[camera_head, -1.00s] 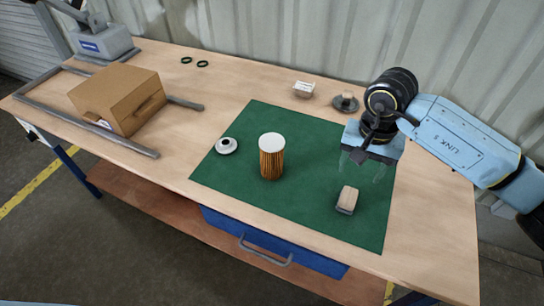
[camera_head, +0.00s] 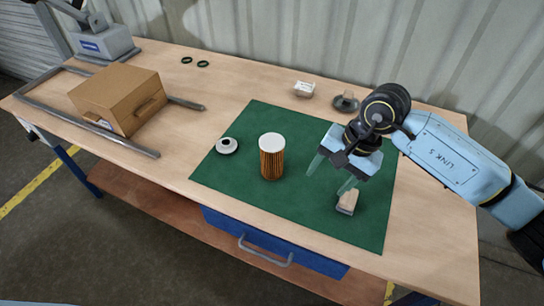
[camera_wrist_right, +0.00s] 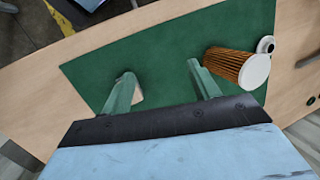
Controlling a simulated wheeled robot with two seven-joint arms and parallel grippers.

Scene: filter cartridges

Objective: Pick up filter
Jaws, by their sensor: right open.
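The filter (camera_head: 271,160) is an upright cylinder with orange-brown pleats and a white top cap. It stands on the green mat (camera_head: 235,178), left of my right gripper. My right gripper (camera_head: 332,176) is open and empty above the mat, between the filter and a small wooden block. In the right wrist view the filter (camera_wrist_right: 238,67) is at the upper right, just beyond the right finger and outside the jaws. The fingers (camera_wrist_right: 160,85) are spread apart. My left gripper is not seen.
A wooden block (camera_head: 347,203) lies on the mat near my right gripper, partly behind a finger in the wrist view. A white ring-like part (camera_head: 226,146) lies left of the filter. A cardboard box (camera_head: 118,98) stands inside a grey frame.

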